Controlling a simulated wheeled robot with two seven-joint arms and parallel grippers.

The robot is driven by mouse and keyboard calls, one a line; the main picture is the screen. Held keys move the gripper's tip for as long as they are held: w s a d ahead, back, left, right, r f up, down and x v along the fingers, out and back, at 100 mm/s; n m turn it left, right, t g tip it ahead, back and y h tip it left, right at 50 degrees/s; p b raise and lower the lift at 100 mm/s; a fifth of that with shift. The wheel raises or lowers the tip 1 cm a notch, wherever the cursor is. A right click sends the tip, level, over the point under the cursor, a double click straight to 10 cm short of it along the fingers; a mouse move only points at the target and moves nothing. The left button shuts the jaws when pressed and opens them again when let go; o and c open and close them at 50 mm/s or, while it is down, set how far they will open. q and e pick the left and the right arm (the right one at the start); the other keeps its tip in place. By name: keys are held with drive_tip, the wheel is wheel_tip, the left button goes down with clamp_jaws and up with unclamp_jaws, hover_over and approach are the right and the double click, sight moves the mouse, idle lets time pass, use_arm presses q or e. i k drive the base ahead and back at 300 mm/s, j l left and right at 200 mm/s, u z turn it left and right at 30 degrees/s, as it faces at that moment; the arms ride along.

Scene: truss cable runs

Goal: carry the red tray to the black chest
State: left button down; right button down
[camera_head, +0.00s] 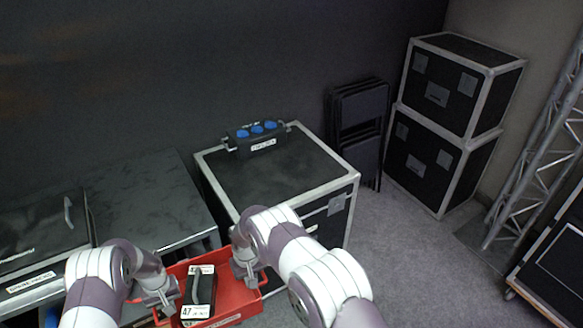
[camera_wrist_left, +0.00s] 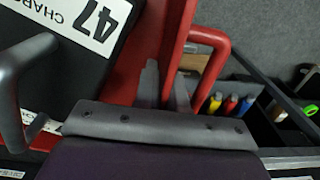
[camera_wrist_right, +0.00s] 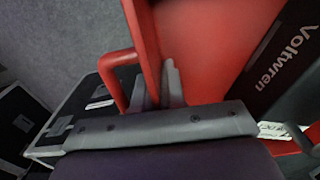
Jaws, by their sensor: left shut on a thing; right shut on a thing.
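The red tray (camera_head: 236,296) is in front of me at the bottom of the head view, with a black case labelled 47 (camera_head: 199,290) in it. My left gripper (camera_head: 163,300) is shut on the tray's left side, by a red handle (camera_wrist_left: 221,45) in the left wrist view. My right gripper (camera_head: 247,274) is shut on its right side, by the other red handle (camera_wrist_right: 108,72) in the right wrist view. A black chest (camera_head: 275,178) with silver edges stands just beyond the tray, slightly right. My arms hide part of the tray and chest front.
A dark power box with blue sockets (camera_head: 262,137) sits at the chest top's back edge; the rest of the top is clear. A dark worktop (camera_head: 150,200) lies left. Stacked black cases (camera_head: 440,120), folded chairs (camera_head: 358,125) and a truss (camera_head: 535,150) stand right, with grey floor between.

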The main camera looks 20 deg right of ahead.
sight(284, 176)
drive_tip(key=i+l+z, duration=0.1)
drive_tip(key=z, duration=0.3)
drive_tip(key=i+l+z, duration=0.1)
drive_tip(key=z, duration=0.35)
drive_tip(key=i+z, duration=0.15)
drive_tip(key=z, duration=0.25)
drive_tip(key=i+z, duration=0.4)
drive_tip(key=i, duration=0.15)
drive_tip(key=i+j+z, duration=0.1)
drive_tip(key=i+z, duration=0.3)
drive_tip(key=i+u, duration=0.25)
drive_tip(key=i+l+u, duration=0.15)
drive_tip(key=i+u, duration=0.25)
drive_tip(key=u, duration=0.3)
drive_tip(key=i+j+u, duration=0.1)
drive_tip(key=u, duration=0.35)
drive_tip(key=i+u, duration=0.15)
drive_tip(key=u, duration=0.25)
drive_tip(key=i+l+u, duration=0.1)
drive_tip(key=u, duration=0.3)
